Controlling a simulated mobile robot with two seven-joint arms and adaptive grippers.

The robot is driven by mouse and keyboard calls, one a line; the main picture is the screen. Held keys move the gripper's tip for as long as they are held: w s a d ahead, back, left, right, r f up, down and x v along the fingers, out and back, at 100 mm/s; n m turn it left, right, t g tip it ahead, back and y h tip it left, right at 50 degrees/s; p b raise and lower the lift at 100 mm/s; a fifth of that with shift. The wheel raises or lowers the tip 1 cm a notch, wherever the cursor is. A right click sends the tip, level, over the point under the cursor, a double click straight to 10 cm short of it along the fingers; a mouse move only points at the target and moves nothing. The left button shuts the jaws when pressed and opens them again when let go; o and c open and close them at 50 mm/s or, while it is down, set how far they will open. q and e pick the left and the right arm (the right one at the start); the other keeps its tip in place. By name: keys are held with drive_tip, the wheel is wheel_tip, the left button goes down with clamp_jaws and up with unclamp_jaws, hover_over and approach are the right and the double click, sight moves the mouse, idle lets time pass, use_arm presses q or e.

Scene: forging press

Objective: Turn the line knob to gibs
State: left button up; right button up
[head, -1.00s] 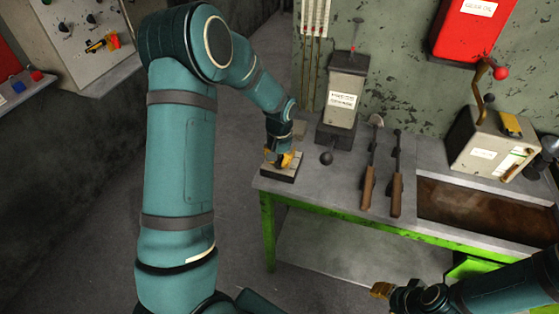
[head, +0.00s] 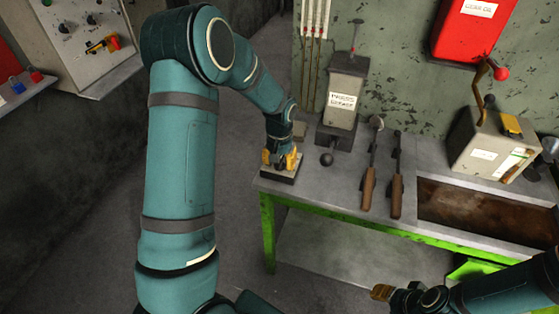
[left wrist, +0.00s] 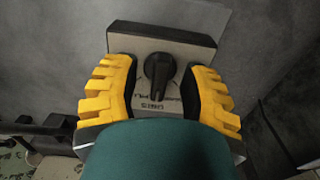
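The line knob (left wrist: 159,69) is a black knob on a pale plate (left wrist: 142,48) in the left wrist view. Its narrow end points down in that picture, near small printed letters that I cannot read surely. My left gripper (left wrist: 160,90) is open, with its yellow fingers on either side of the knob and a gap on both sides. In the head view, my left gripper (head: 281,160) is down over the small box at the bench's left end and hides the knob. My right gripper (head: 382,292) is at the lower right, away from the knob; its finger opening is unclear.
A grey box with a lever (head: 342,95) stands just right of the knob's box. Two wooden-handled tools (head: 369,187) lie farther right, before a brown-filled trough (head: 480,212). A beige box with a red-knobbed crank (head: 489,145) stands behind the trough. Floor left of the bench is clear.

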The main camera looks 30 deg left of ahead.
use_arm(q)
wheel_tip(320, 180, up, 12)
idle(0.6)
idle(0.5)
